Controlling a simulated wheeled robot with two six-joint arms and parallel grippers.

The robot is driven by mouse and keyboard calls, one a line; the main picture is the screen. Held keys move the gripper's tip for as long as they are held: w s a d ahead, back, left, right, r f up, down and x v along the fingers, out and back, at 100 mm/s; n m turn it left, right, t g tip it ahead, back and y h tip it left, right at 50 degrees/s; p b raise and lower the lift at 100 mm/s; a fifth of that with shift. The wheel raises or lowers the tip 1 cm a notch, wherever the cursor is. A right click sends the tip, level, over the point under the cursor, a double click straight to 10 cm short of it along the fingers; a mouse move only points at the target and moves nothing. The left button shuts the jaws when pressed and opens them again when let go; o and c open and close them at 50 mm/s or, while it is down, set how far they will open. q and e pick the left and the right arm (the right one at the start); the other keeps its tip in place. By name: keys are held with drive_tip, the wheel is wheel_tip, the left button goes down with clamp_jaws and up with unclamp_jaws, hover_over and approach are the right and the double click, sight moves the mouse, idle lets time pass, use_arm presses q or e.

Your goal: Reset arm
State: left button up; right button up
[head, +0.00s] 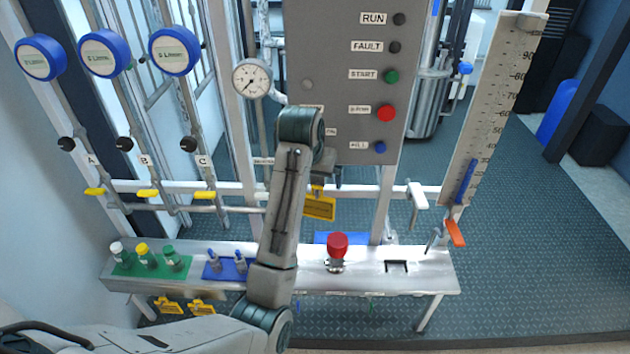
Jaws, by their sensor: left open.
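My left arm (283,215) comes in from the lower left and rises in front of the metal shelf and the control panel. Its wrist is bent near the panel's lower left corner. My left gripper (327,177) is small and partly hidden behind the wrist, just below the panel's lower edge and above a yellow tag (319,207). The jaws are open, and I see nothing held in them. I cannot tell whether they touch anything. My right gripper is not in view.
The grey panel (335,75) carries labelled buttons and lamps. The metal shelf (420,270) holds a red-topped knob (337,246), vials on a green mat (150,264) and small items on a blue mat (226,267). Gauges and yellow-handled valves stand left.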

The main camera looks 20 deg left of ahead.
use_arm(q)
drive_tip(key=s+a+f, duration=0.3)
drive_tip(key=s+f, duration=0.4)
drive_tip(key=s, duration=0.1)
drive_tip(key=s+a+f, duration=0.3)
drive_tip(key=s+f, duration=0.5)
drive_tip(key=s+a+f+m, duration=0.1)
drive_tip(key=s+f, duration=0.1)
drive_tip(key=s, duration=0.9)
drive_tip(key=s+a+f, duration=0.1)
drive_tip(key=s, duration=1)
wheel_tip(320, 180, down, 39)
drive_tip(key=a+g+y+b, duration=0.1)
drive_tip(key=a+g+b, duration=0.1)
drive_tip(key=b, duration=0.6)
drive_tip(key=s+f+b, duration=0.2)
drive_tip(key=s+f, duration=0.7)
drive_tip(key=f, duration=0.3)
drive_tip(key=s+a+f+g+b, duration=0.1)
drive_tip(key=s+f+b, duration=0.2)
drive_tip(key=s+f, duration=0.6)
wheel_tip(320, 180, down, 3)
drive_tip(key=shift+a+f, duration=0.15)
drive_tip(key=shift+a, duration=0.15)
